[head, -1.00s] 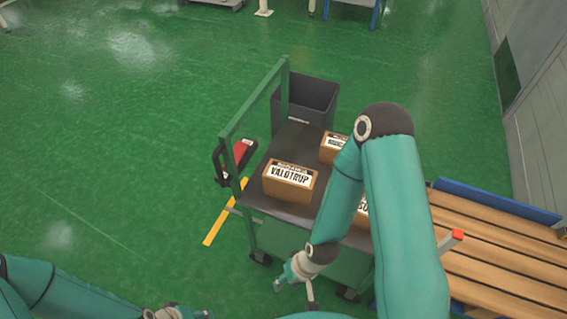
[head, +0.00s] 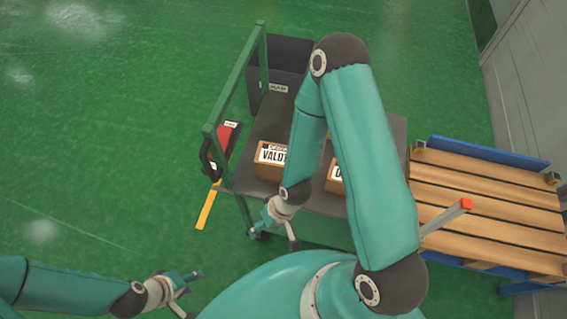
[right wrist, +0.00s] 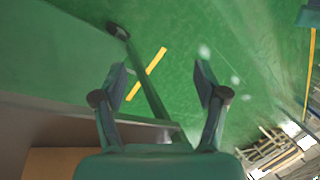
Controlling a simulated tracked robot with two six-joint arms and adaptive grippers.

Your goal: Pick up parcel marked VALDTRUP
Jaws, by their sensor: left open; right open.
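The parcel marked VALDTRUP (head: 268,169) is a brown box with a white label on top. It sits on the dark deck of a green trolley, and my right arm hides its right part, leaving "VALD" readable. My right gripper (head: 272,238) is open and empty, in front of the trolley's near edge, nearer to me than the parcel. In the right wrist view its two fingers (right wrist: 160,78) stand wide apart with green floor and a trolley bar beyond. My left gripper (head: 195,294) is open and empty above the floor at lower left.
Another brown parcel (head: 334,179) is partly behind my right arm. The trolley's green frame (head: 233,85) rises on its left side, with a red object (head: 226,134) beside it. A dark bin (head: 262,95) stands behind. A wooden pallet (head: 480,200) is at right.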

